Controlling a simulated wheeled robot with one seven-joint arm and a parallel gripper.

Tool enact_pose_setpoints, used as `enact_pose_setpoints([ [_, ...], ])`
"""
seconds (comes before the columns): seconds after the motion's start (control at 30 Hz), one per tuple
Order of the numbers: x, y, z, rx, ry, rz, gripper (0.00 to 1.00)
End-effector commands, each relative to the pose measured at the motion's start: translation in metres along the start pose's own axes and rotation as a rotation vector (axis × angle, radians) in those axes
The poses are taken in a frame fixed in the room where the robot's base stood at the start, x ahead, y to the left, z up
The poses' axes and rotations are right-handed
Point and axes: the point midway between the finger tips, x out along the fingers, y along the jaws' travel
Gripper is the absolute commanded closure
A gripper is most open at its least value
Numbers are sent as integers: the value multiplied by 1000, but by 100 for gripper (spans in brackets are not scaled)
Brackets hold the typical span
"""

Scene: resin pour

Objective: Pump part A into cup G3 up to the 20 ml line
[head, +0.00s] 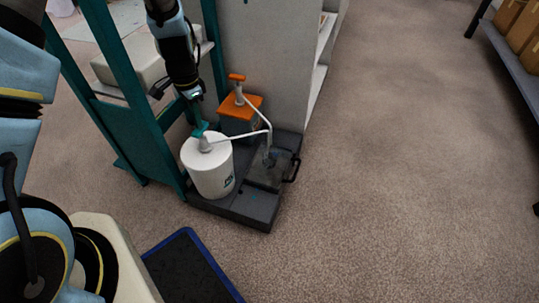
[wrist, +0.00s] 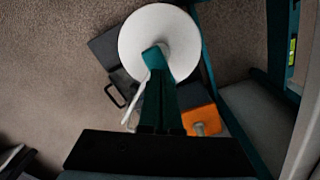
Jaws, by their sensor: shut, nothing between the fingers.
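A white tub (head: 207,172) with a teal pump head (head: 200,131) and a long pale spout stands on a dark base. Its round white top (wrist: 180,30) and teal head (wrist: 154,57) show in the wrist view. My gripper (head: 196,118) is shut and empty, its fingers pointing down at the teal head; I cannot tell whether they touch it. In the wrist view my fingers (wrist: 158,85) overlap the head. A small clear cup (head: 269,158) seems to stand under the spout ends; its marking and level are too small to read.
An orange-topped container (head: 241,120) with an orange pump stands behind the tub. The dark base (head: 250,208) has a black handle (head: 293,168) on its right. Teal posts (head: 125,75) stand left, a pale cabinet (head: 270,60) behind. The carpet (head: 400,180) to the right is clear.

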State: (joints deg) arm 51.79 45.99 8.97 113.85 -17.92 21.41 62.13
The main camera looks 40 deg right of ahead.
Motion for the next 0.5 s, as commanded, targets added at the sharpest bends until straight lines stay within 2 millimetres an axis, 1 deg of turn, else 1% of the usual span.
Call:
enact_pose_setpoints([
  [0.23, 2, 0, 0, 1, -1, 0, 100],
  [0.5, 16, 0, 0, 2, -2, 2, 100],
])
